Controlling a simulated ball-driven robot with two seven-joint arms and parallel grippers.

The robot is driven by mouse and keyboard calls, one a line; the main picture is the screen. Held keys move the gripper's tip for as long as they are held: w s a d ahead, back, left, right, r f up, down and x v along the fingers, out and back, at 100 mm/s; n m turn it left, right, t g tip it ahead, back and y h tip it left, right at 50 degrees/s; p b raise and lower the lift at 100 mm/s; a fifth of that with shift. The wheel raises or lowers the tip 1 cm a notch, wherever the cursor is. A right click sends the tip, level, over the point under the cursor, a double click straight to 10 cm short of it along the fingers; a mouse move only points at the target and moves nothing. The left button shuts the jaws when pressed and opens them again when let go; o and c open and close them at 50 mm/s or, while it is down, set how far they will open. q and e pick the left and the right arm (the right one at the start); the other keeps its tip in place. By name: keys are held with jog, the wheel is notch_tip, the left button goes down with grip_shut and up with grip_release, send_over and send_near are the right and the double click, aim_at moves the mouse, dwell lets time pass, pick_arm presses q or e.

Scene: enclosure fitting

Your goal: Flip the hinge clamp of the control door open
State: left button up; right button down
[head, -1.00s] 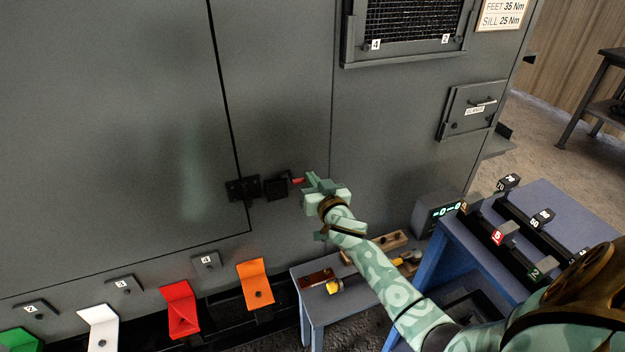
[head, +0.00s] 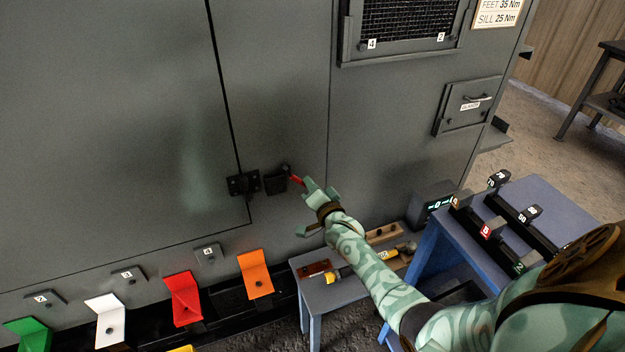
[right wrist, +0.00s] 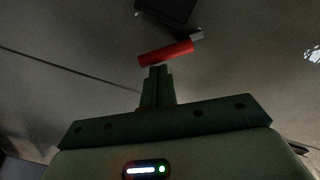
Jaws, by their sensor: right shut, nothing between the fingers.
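The control door (head: 110,120) is the large grey panel on the left, and it lies closed in its frame. The hinge clamp is a dark block (head: 275,182) beside the door's lower right edge, with a red lever (head: 297,180) pointing right and slightly down. A dark hinge plate (head: 240,184) sits just left of it. My right gripper (head: 308,185) is shut and empty at the lever's outer end. In the right wrist view the red lever (right wrist: 166,53) lies just beyond the closed fingertips (right wrist: 158,70); I cannot tell whether they touch. My left gripper is not in view.
Coloured brackets, among them orange (head: 255,274) and red (head: 181,298), line the cabinet's foot. A small bench (head: 345,290) with a yellow-handled tool (head: 340,275) stands below my right arm. A blue stand (head: 560,205) with black holders is at the right.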

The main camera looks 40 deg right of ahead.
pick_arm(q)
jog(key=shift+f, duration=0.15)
pick_arm(e)
jog(key=shift+w+a+f+m, duration=0.1)
jog(key=shift+a+f+m, duration=0.25)
jog(key=shift+m, duration=0.85)
jog(key=shift+w+a+f+m, duration=0.1)
jog(key=shift+a+f+m, duration=0.25)
jog(key=shift+m, duration=0.85)
jog(key=shift+w+a+f+m, duration=0.1)
jog(key=shift+a+f+m, duration=0.2)
jog(key=shift+m, duration=0.9)
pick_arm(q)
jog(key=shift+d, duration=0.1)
pick_arm(e)
jog(key=shift+s, duration=0.1)
